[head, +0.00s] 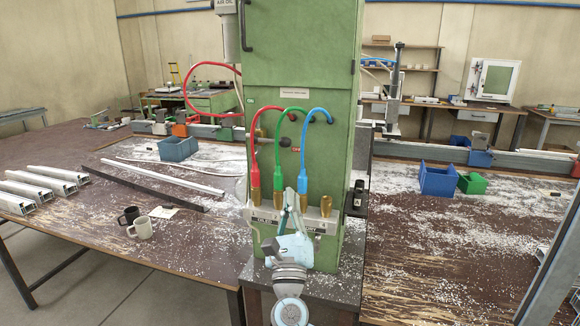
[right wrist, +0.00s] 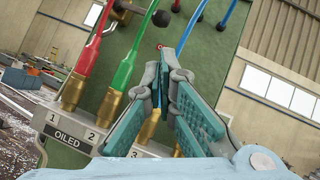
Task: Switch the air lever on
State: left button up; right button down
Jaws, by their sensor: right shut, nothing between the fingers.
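A lever with a black ball knob (head: 285,142), which looks like the air lever, is on the front of the green cabinet (head: 300,60), beside a small red label (head: 297,149). In the right wrist view the ball knob (right wrist: 161,18) is at the top, beyond my fingertips. Its on or off position cannot be told. My right gripper (head: 290,192) is shut and empty. It points up in front of the row of brass fittings, below the knob and apart from it. In the right wrist view its closed fingers (right wrist: 165,65) hide part of the panel. My left gripper is not in view.
Red (head: 254,150), green (head: 278,150) and blue (head: 304,150) hoses hang in front of the cabinet, near my right gripper. A ledge labelled OILED (right wrist: 70,133) holds the fittings.

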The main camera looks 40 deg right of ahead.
aim_at(270, 141)
jog(key=p+x, duration=0.1)
jog(key=x, duration=0.9)
jog(key=shift+p, duration=0.35)
